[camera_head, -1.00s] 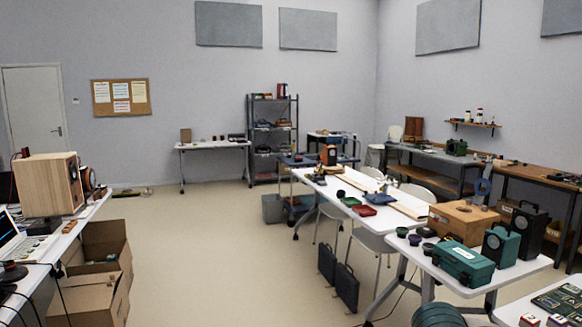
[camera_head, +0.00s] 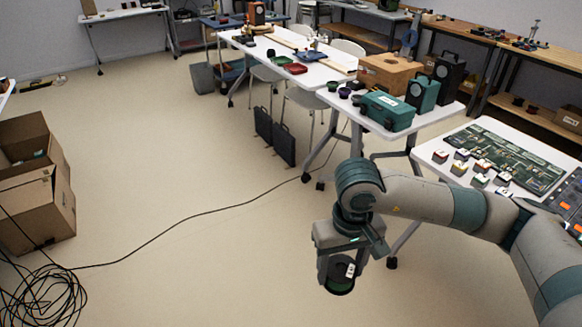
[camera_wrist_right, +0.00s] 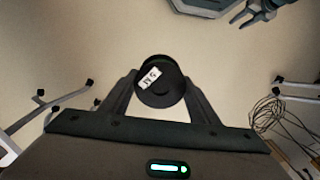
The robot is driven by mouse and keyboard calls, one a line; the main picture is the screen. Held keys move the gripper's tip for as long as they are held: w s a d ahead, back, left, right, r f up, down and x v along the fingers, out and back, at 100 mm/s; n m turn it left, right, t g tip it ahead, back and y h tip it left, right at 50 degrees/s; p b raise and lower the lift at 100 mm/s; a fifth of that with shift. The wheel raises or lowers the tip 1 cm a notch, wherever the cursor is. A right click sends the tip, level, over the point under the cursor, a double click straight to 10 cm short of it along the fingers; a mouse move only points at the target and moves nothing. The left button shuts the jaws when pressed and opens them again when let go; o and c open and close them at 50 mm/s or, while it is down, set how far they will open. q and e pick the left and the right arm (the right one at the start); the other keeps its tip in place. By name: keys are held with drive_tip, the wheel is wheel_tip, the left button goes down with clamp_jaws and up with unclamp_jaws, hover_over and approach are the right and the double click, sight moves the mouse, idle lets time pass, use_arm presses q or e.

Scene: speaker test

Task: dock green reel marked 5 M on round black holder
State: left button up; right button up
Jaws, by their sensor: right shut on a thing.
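My right gripper (camera_head: 338,268) hangs over the floor in front of the tables, fingers downward. It is shut on the green reel marked 5 M (camera_head: 341,287), a dark round reel with a green edge and a white label. In the right wrist view the reel (camera_wrist_right: 160,88) sits between the two fingers, its label facing the camera; the print is small and turned. Small round dark pieces (camera_head: 345,92) stand at the near left corner of the middle table; I cannot tell whether one is the round black holder. My left gripper (camera_wrist_right: 247,16) shows at the wrist view's top right, its fingers apart and empty.
A green case (camera_head: 388,111), a wooden box (camera_head: 390,72) and speakers (camera_head: 422,93) crowd the middle table. The right table holds a circuit board (camera_head: 508,158) and several small blocks (camera_head: 459,168). A black cable (camera_head: 190,216) crosses the open floor from a coil; cardboard boxes (camera_head: 35,200) stand left.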

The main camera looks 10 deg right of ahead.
use_arm(q)
drive_tip(key=shift+s+f, duration=0.15)
drive_tip(key=shift+s, duration=0.55)
use_arm(e)
drive_tip(key=s+f, duration=0.3)
drive_tip(key=f, duration=0.7)
drive_tip(key=shift+s+f, duration=0.2)
drive_tip(key=shift+s, duration=0.05)
drive_tip(key=shift+d, duration=0.1)
